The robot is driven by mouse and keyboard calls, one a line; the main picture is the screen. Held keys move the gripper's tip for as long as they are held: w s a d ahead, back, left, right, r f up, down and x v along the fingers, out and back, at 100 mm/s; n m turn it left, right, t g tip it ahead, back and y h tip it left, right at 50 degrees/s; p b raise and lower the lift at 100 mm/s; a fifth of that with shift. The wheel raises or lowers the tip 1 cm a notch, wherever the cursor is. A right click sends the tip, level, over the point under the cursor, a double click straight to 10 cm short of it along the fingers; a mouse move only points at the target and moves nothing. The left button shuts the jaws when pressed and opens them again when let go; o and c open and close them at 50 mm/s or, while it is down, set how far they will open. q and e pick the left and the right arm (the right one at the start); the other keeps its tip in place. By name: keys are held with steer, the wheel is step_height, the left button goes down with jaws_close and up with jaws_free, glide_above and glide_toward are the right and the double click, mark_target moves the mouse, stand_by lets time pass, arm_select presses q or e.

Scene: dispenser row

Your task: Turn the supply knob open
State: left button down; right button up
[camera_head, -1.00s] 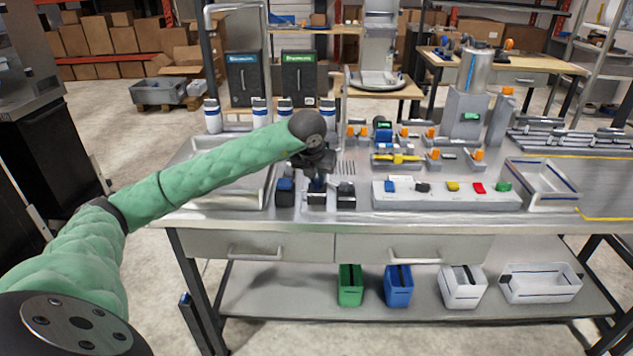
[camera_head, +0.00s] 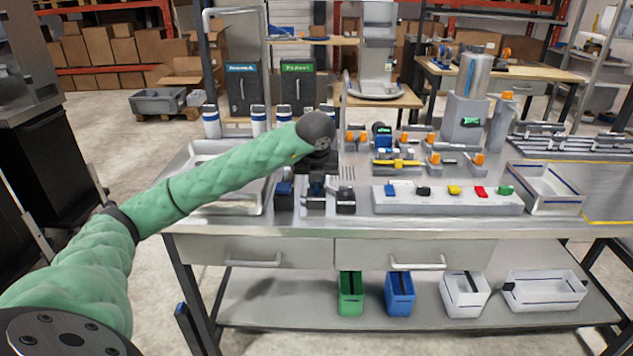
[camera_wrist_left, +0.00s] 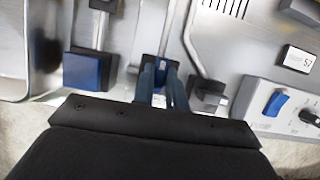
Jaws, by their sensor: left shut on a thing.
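A row of small dark blocks stands near the front left of the steel bench (camera_head: 360,225). The left block (camera_head: 284,195) and the left block in the left wrist view (camera_wrist_left: 90,70) have a blue top; the right block (camera_head: 346,200) is dark. My left gripper (camera_head: 316,188) is over the middle block, which it mostly hides in the head view. In the left wrist view its fingers (camera_wrist_left: 162,90) are shut on the middle block's blue handle (camera_wrist_left: 161,68). No label shows which fitting is the supply knob. My right gripper is not in view.
A grey panel (camera_head: 450,205) with coloured controls lies to the right; its blue switch (camera_wrist_left: 275,102) and black knob (camera_wrist_left: 309,117) are close by. A steel tray (camera_head: 235,205) lies left. Valves with orange handles and a yellow part (camera_head: 397,165) stand behind.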

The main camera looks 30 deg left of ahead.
mark_target(316, 198)
arm_select(q)
steer(key=c, duration=1.4)
jaws_free()
steer(key=shift+c, duration=0.2)
steer(key=b+v, duration=0.1)
steer(key=v, duration=0.6)
steer(key=shift+r, duration=0.35)
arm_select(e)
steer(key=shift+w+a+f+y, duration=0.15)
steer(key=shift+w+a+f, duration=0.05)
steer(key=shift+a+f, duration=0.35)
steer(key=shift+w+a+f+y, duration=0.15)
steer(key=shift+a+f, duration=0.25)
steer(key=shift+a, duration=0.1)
arm_select(q)
steer(key=shift+s+d, duration=0.1)
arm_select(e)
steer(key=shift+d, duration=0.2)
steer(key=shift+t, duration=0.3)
